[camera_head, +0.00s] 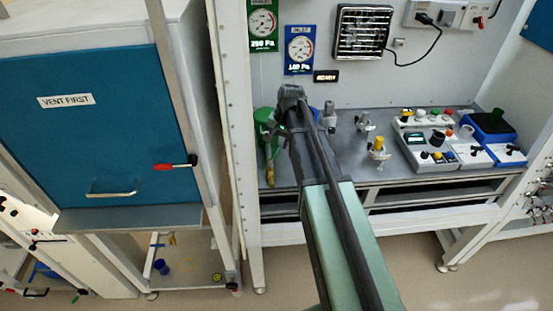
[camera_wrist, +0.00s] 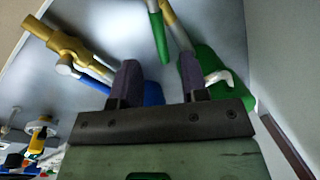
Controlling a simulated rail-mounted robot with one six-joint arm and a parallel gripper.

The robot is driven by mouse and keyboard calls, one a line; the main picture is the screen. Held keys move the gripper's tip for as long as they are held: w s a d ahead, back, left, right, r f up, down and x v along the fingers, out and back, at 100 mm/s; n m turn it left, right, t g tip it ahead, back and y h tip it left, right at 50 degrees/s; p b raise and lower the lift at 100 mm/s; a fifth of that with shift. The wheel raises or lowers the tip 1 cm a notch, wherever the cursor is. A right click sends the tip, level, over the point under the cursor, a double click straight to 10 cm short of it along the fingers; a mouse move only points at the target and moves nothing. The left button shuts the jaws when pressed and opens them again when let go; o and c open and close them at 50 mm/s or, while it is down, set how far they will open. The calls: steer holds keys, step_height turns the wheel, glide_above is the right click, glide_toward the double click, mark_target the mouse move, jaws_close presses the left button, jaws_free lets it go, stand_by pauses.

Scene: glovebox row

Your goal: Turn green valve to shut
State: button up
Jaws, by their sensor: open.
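My gripper (camera_wrist: 161,78) is open, its two dark fingers apart with nothing clearly held between them. In the wrist view a green body (camera_wrist: 205,70) with a pale bent lever (camera_wrist: 218,77) lies beside and beyond the right finger. A green bar (camera_wrist: 160,38) points down toward the gap between the fingers, apart from them. I cannot tell which green part is the valve's handle. In the head view a green part (camera_head: 263,118) shows just left of my gripper (camera_head: 290,93), with a brass-coloured piece (camera_head: 270,168) below it. My arm hides part of this area.
A blue part (camera_wrist: 152,93) sits behind the left finger, near a brass fitting (camera_wrist: 62,42). On the grey bench, yellow-topped fittings (camera_head: 378,149) and a control box (camera_head: 430,150) stand to the right. Gauges (camera_head: 300,48) hang on the back wall. A white post (camera_head: 238,150) stands left.

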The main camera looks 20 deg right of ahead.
mark_target(276, 152)
steer(key=f+b, duration=0.2)
steer(key=f, duration=0.1)
steer(key=f+b, duration=0.1)
steer(key=f, duration=0.1)
steer(key=shift+w+a, duration=0.35)
steer(key=shift+r, duration=0.1)
jaws_close()
